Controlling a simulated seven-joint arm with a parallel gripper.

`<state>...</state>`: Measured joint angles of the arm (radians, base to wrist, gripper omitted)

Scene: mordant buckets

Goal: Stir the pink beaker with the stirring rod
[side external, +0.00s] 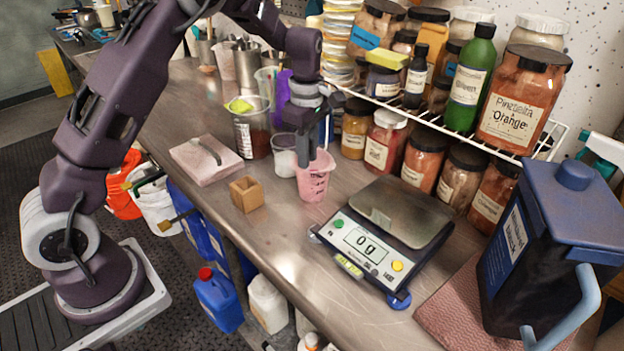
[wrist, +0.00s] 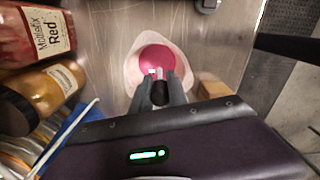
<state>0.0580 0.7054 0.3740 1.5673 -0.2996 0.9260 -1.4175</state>
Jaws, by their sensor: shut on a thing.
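The pink beaker (side external: 313,184) stands upright on the metal bench, left of the scale, with a pouring lip. In the wrist view the pink beaker (wrist: 133,72) is seen from above, with deep pink contents inside. My gripper (side external: 304,155) points down at the beaker's mouth; in the wrist view my gripper (wrist: 160,82) is shut on the stirring rod (wrist: 159,93). The rod's dark end shows between the fingers, and a pale part beyond it lies over the pink contents. The rod's lower end is hard to make out; the side view does not show the rod clearly.
A small wooden block (side external: 247,194) and a white cup (side external: 284,158) stand close left of the beaker. The scale (side external: 378,240) reads 0 g at right. Labelled jars (side external: 384,142) crowd behind under a wire shelf (side external: 440,122). The bench's front edge is bare.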

